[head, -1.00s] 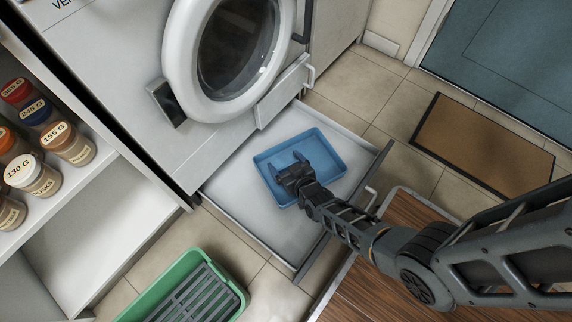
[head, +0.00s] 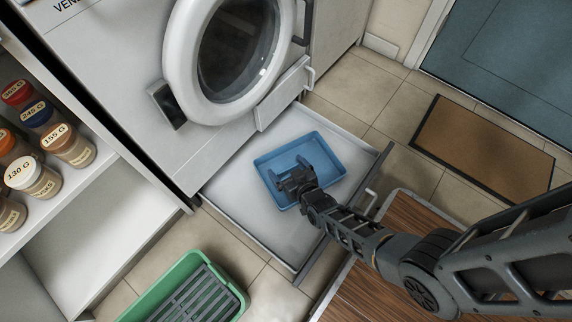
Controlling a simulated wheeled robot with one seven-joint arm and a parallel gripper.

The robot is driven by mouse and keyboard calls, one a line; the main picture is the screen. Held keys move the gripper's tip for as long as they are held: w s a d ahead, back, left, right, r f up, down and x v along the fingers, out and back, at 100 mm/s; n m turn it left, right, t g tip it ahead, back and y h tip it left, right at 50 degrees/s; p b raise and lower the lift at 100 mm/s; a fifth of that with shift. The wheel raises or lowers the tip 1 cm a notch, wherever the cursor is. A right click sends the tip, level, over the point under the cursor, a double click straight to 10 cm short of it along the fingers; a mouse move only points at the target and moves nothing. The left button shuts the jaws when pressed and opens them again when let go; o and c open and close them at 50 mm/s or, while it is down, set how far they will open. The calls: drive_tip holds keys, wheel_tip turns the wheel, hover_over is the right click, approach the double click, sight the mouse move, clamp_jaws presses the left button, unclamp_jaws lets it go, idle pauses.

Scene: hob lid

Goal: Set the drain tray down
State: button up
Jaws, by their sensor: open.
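A shallow blue tray (head: 330,163), which I take to be the drain tray, lies in the pulled-out white drawer (head: 236,190) under the washing machine. My gripper (head: 283,170) is over the tray's left part, with its fingers apart and nothing seen between them. The gripper and wrist hide part of the tray's floor and its near rim. I cannot tell whether the fingertips touch the tray.
The washing machine (head: 120,95) with its round door stands behind the drawer. A green crate with a grey rack (head: 165,287) is on the floor at lower left. Shelves with several jars (head: 70,147) are at left. A brown mat (head: 483,150) lies at right.

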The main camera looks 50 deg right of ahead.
drive_tip(key=p+v, duration=0.2)
drive_tip(key=v, duration=0.4)
drive_tip(key=shift+r, duration=0.15)
drive_tip(key=shift+s, duration=0.1)
drive_tip(key=s+a+r+n+y, duration=0.1)
drive_tip(key=s+a+r, duration=0.2)
drive_tip(key=r, duration=1.1)
drive_tip(key=s+a+r+n+t+y, duration=0.1)
drive_tip(key=s+a+r, duration=0.3)
drive_tip(key=s+r, duration=0.6)
drive_tip(key=s+a+r+n+t+y, duration=0.1)
drive_tip(key=s+r, duration=0.6)
drive_tip(key=r, duration=1.2)
drive_tip(key=shift+a+n+y, duration=0.8)
drive_tip(key=shift+a+y, duration=0.4)
drive_tip(key=shift+s, duration=0.15)
